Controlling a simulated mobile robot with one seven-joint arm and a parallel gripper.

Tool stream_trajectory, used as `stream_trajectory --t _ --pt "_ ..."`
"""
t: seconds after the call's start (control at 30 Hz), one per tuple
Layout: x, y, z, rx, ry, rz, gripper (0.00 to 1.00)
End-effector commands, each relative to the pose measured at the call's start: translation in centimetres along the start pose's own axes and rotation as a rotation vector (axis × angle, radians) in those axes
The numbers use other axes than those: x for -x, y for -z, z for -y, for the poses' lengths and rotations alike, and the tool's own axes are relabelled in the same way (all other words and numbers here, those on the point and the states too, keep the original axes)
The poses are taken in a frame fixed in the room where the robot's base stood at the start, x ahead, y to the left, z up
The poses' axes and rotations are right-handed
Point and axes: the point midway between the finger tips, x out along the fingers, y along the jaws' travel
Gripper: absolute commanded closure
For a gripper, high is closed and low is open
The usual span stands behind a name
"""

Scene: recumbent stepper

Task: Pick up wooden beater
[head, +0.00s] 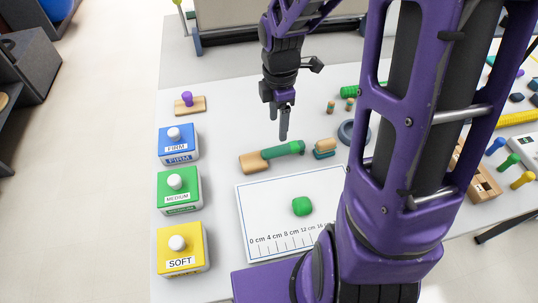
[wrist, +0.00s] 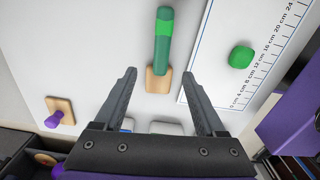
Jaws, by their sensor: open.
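A tool with a flat wooden end and a green, rounded length lies on the white table; I take it as the wooden beater (head: 262,158). In the wrist view the beater (wrist: 163,45) runs upward from between my fingertips, its wooden end nearest me. My gripper (head: 283,132) is open and empty, pointing down above the table and just behind the beater in the head view. In the wrist view my gripper (wrist: 159,74) has a finger on each side of the wooden end, apart from it.
A ruled white board (head: 255,225) with a green lump (head: 302,206) lies in front. A small wood-and-green brush-like piece (head: 325,147) is close at the right. Blue (head: 179,145), green (head: 178,190) and yellow (head: 182,248) knobbed blocks stand left. My arm hides part of the right side.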

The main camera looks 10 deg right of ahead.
Motion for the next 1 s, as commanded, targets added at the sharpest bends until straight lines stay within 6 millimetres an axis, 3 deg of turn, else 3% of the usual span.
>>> stream_trajectory --t 0.03,0.2,0.47,0.77,1.0 --pt "-1.6 0.0 0.1 0.002 0.005 -0.001 0.28" --pt "-4.7 0.0 0.1 0.001 0.003 0.000 0.28" --pt "-6.5 -0.1 0.1 0.000 0.001 0.001 0.28" --pt "-10.7 -0.4 0.4 0.001 0.002 0.001 0.28" --pt "-11.2 -0.5 0.3 0.000 -0.002 0.001 0.28"
